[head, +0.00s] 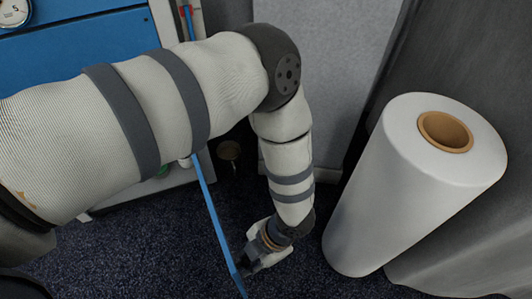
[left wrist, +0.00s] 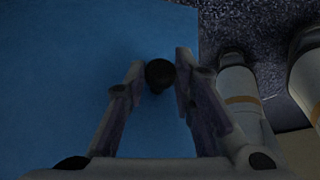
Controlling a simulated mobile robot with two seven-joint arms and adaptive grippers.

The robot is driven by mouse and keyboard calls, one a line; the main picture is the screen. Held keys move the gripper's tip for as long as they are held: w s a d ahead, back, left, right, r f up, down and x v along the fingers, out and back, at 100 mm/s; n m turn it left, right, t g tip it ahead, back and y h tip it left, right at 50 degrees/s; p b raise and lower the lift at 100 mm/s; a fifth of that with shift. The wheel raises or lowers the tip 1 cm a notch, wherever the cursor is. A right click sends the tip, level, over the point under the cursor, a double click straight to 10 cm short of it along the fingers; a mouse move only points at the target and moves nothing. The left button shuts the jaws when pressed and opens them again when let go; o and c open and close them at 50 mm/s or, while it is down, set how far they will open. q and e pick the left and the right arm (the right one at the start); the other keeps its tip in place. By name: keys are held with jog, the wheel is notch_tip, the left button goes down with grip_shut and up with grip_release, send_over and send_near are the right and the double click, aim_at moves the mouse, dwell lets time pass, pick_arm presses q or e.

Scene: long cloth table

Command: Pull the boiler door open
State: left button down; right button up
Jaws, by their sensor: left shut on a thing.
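The boiler (head: 88,52) is a blue-fronted white unit at the upper left of the head view, partly hidden by my left arm. Its blue door (head: 212,215) shows nearly edge-on, standing out from the body over the floor. In the left wrist view the door's flat blue face (left wrist: 60,70) fills the left and middle. A round black knob (left wrist: 160,74) sits on it between my fingertips. My left gripper (head: 246,265) is low beside the door's outer end, and in the left wrist view (left wrist: 160,68) it is closed on the knob. My right gripper does not show.
A large white roll with a brown core (head: 400,185) stands upright right of my left forearm. Grey panels (head: 325,55) stand behind. Dark speckled carpet (head: 150,245) lies clear left of the door.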

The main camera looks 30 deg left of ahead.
pick_arm(q)
jog(key=shift+s+a, duration=0.15)
jog(key=shift+s, duration=0.2)
jog(key=c, duration=1.4)
grip_release()
jog(key=shift+o, duration=0.2)
jog(key=v, duration=1.2)
